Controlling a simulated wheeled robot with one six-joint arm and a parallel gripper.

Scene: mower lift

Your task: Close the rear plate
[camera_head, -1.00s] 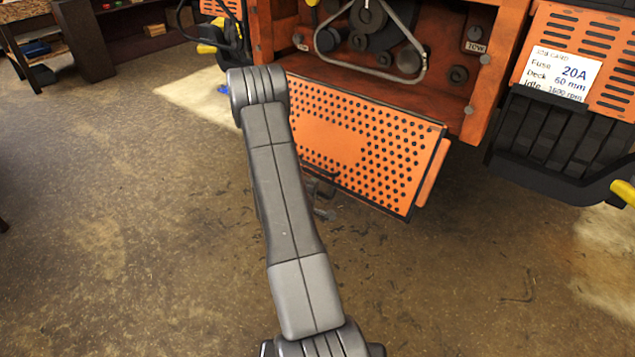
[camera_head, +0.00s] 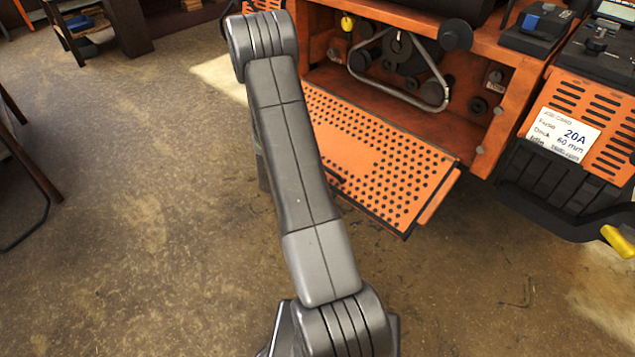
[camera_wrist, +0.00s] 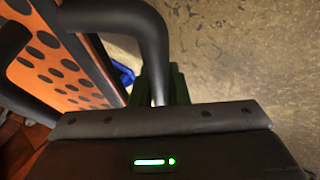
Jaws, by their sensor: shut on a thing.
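The rear plate (camera_head: 375,155) is an orange perforated panel, joined along its far edge to the bottom of the machine's open rear bay (camera_head: 400,107). It slopes outward and down, so the bay stands open. In the wrist view the plate (camera_wrist: 68,62) is at the left, with a dark bent bar handle (camera_wrist: 152,38) standing off it. My gripper (camera_wrist: 161,88) is shut on this handle; the dark fingers sit on either side of the bar.
The bay holds pulleys and a looped belt (camera_head: 440,95). To the right are a vented orange panel with a label card (camera_head: 563,134) and a black part with a yellow end (camera_head: 618,240). A shelf stands at the upper left. The brown floor (camera_head: 160,220) is largely clear.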

